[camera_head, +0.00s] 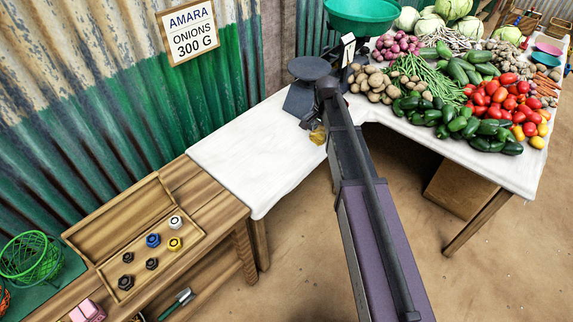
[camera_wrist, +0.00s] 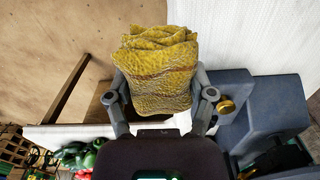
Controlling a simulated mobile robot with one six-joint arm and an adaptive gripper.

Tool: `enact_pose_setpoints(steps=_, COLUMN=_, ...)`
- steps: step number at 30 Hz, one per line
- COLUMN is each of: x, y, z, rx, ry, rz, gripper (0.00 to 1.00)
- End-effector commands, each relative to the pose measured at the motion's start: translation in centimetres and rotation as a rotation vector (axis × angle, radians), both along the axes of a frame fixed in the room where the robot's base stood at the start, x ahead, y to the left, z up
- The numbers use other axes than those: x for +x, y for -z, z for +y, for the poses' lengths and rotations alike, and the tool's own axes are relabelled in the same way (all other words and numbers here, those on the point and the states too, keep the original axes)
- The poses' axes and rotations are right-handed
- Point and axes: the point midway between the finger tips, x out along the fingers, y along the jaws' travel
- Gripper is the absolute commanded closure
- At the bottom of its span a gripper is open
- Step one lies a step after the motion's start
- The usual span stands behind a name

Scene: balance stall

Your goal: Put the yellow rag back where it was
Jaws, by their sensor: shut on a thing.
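The yellow rag (camera_wrist: 158,75) is a folded, crumpled cloth between the two fingers of my gripper (camera_wrist: 160,95) in the wrist view. The gripper is shut on it. In the head view only a small bit of the rag (camera_head: 317,136) shows past my arm, at the front edge of the white-covered table (camera_head: 255,160). My gripper is mostly hidden behind my arm there, close to the dark balance scale (camera_head: 300,98). In the wrist view the scale's blue-grey body (camera_wrist: 245,110) with a brass knob stands just right of the gripper. I cannot tell whether the rag touches the table.
Potatoes (camera_head: 375,83), peppers and other vegetables crowd the table to the right. A green bowl (camera_head: 360,14) stands behind the scale. A wooden tray (camera_head: 165,263) with several weights sits on the lower left bench. The white table left of the scale is clear.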

Motion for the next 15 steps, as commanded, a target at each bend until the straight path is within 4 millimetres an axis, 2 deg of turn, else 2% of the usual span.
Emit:
enact_pose_setpoints(steps=1, x=0.3, y=1.7, z=-0.4, rx=0.000, ry=-0.003, rz=0.000, gripper=0.68)
enact_pose_setpoints(steps=6, x=1.1, y=4.5, z=-1.5, rx=0.000, ry=-0.019, rz=0.000, gripper=0.68)
enact_pose_setpoints(steps=15, x=2.0, y=7.5, z=-3.0, rx=0.000, ry=-0.040, rz=0.000, gripper=0.68)
